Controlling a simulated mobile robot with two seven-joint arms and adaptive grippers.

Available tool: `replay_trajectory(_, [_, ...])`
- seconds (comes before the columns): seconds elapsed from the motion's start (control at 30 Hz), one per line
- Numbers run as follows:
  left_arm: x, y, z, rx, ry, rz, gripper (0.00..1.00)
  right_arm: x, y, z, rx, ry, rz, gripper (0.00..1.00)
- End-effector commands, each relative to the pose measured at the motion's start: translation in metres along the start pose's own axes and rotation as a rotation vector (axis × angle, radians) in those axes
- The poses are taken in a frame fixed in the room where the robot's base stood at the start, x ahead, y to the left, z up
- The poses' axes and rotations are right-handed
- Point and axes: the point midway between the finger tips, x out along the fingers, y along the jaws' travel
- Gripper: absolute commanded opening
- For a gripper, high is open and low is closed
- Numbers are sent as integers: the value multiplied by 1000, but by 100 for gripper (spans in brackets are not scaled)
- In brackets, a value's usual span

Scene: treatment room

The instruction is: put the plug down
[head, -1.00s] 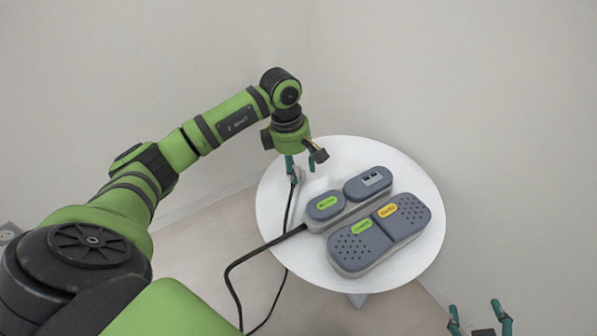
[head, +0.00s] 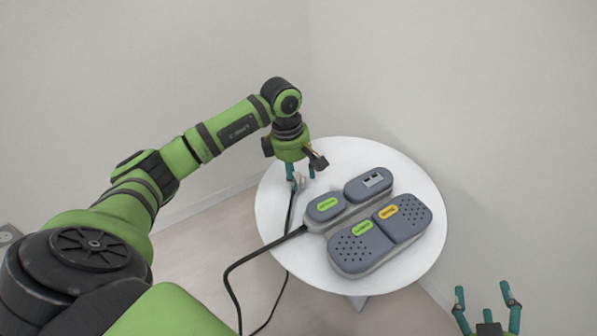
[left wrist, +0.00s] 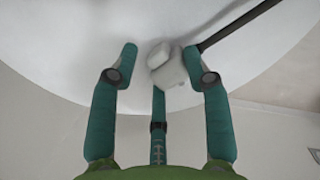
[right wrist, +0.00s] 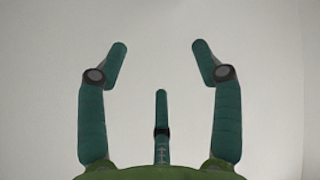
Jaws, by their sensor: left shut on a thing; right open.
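The white plug (left wrist: 168,68) shows between the fingers of my left gripper (left wrist: 160,58) in the left wrist view. It sits against the right finger and the tip of the middle finger, with a gap to the left finger. A dark cable runs from it to the upper right. In the head view my left gripper (head: 301,174) is low at the left edge of the round white table (head: 345,150), with the plug (head: 298,184) small and partly hidden. I cannot tell whether the plug touches the tabletop. My right gripper (head: 487,305) is open and empty, off the table at lower right.
A grey device (head: 365,250) with green and orange labels and several rounded sections covers the table's middle and right. Its black cable (head: 245,262) hangs over the left edge. Bare tabletop shows along the back and front left. A wall socket (head: 8,235) is at far left.

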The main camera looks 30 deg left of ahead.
Motion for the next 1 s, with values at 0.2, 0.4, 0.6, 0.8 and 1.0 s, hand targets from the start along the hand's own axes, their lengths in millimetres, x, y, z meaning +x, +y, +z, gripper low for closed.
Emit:
replay_trajectory(0.2, [2,0,0,0,0,0,4,0,-3,-7,0,36,-7,66])
replay_trajectory(0.4, [3,0,-1,-1,0,0,4,1,-4,-13,-2,67,-8,66])
replay_trajectory(0.6, [4,0,-1,0,0,0,4,0,-5,-20,-4,98,-9,66])
replay_trajectory(0.8, [6,0,-1,0,0,0,4,0,-6,-26,-7,130,-12,66])
replay_trajectory(1.0, [7,0,-1,0,0,0,4,-1,-7,-32,-8,161,-14,66])
